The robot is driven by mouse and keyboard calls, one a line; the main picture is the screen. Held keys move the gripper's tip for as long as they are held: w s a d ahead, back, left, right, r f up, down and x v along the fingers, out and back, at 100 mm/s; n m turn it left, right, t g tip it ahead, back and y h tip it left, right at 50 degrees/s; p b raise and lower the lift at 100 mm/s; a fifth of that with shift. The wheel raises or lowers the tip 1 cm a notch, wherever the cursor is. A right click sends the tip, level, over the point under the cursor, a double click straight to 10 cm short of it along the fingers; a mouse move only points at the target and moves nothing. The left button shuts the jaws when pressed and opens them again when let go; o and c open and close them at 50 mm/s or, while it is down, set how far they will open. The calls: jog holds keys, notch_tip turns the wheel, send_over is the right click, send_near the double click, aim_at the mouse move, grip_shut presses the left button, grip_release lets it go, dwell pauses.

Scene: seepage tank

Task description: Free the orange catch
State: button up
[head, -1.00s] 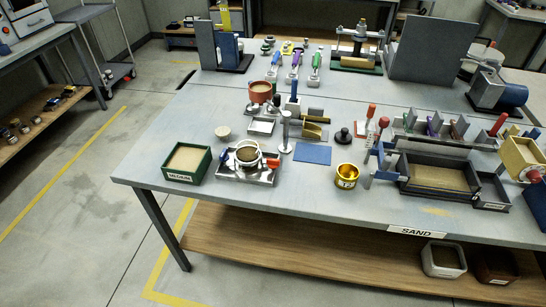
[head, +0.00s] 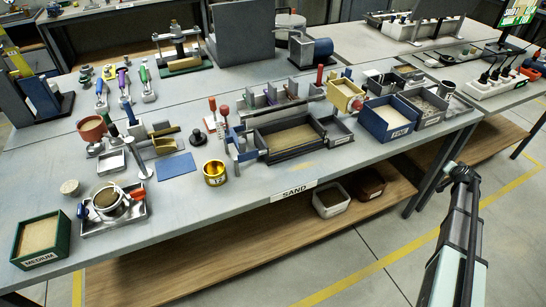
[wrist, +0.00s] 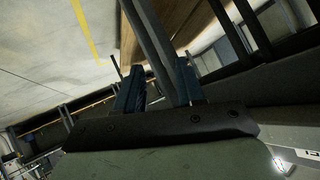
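A small orange-red piece (head: 138,194), which looks like the orange catch, sits at the right side of a round metal ring (head: 106,201). The ring stands on a metal tray (head: 84,229) at the left front of the table, and a blue piece (head: 82,210) is on its left side. The catch's exact shape is too small to tell. My gripper (head: 461,168) is at the far right, beyond the table's front edge and far from the catch. In the wrist view my gripper (wrist: 159,66) has its two fingers apart with nothing held.
A green MEDIUM box (head: 40,240) stands left of the tray. A yellow tin (head: 214,173), a blue mat (head: 176,166) and a dark sand-filled tank (head: 262,157) stand to the right. Floor (head: 370,265) is clear between my arm and the table.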

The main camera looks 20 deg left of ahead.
jog(key=w+d+r+m+t+h, duration=0.1)
jog(key=w+d+r+t, duration=0.3)
jog(key=r, duration=0.6)
jog(key=w+d+r+m+g, duration=0.15)
jog(key=w+r, duration=0.35)
jog(key=r, duration=0.5)
jog(key=w+d+r+t+h, duration=0.1)
jog(key=w+d+r+t, duration=0.3)
jog(key=r, duration=0.7)
jog(key=w+a+r+y, duration=0.1)
jog(key=w+a+r, duration=0.2)
jog(key=a+r, duration=0.35)
jog(key=s+a+f+g+y, duration=0.2)
jog(key=a+g+y, duration=0.35)
jog(key=a, duration=3.45)
jog(key=s+a+f+g+y, duration=0.1)
jog(key=s+a+g, duration=0.1)
jog(key=s+a, duration=1)
jog(key=s+a+f+g, duration=0.1)
jog(key=s+a+g, duration=0.2)
jog(key=s+a, duration=0.85)
jog(key=s+a+f+g+y, duration=0.15)
jog(key=s+a, duration=0.35)
jog(key=a, duration=1.3)
jog(key=r+m+g+h, duration=0.1)
jog(key=g+h, duration=0.4)
jog(key=h, duration=0.1)
send_over(136, 191)
notch_tip(136, 191, down, 13)
jog(key=shift+f, duration=0.2)
